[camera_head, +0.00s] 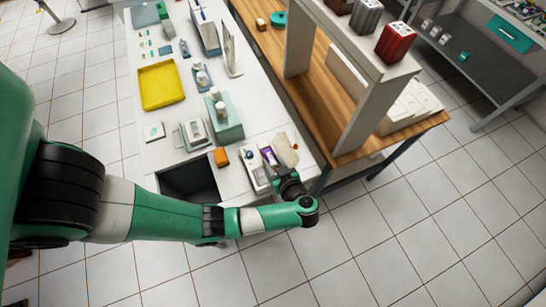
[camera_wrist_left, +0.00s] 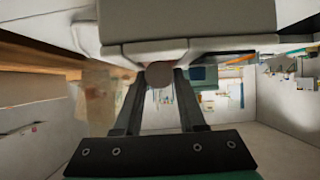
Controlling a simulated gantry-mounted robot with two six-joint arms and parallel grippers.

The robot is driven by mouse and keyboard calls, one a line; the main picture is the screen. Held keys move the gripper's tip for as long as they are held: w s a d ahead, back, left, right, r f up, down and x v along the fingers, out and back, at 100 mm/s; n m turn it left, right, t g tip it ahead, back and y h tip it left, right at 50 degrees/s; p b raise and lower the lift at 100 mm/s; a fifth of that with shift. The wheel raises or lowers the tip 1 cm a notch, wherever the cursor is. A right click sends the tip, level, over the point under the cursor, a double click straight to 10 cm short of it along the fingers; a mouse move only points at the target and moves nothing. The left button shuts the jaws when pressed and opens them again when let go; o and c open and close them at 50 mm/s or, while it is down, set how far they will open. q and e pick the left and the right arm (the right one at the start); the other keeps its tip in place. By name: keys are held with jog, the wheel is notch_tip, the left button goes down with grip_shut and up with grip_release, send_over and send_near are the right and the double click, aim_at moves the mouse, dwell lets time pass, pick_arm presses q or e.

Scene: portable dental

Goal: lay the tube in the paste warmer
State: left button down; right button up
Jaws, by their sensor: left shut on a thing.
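My left gripper (camera_head: 272,160) reaches over the near right corner of the white counter. It is shut on the tube; in the left wrist view the tube's round, grey-brown end (camera_wrist_left: 159,74) sits between the two fingertips. In the head view a small purple and white piece (camera_head: 268,154) shows at the fingertips, probably part of the tube. The paste warmer appears to be the low white unit (camera_head: 252,162) with a dark blue knob, just left of the fingers. A pale housing (camera_wrist_left: 190,45) fills the top of the wrist view, close to the tube. Contact between them is unclear.
A crumpled beige item (camera_head: 286,150) lies right of the gripper. A wooden bench (camera_head: 340,125) with a shelf stands beyond the right.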

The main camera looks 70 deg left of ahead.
pick_arm(q)
jog(key=c, duration=0.8)
grip_release()
jog(key=o, duration=0.4)
jog(key=shift+s, duration=0.15)
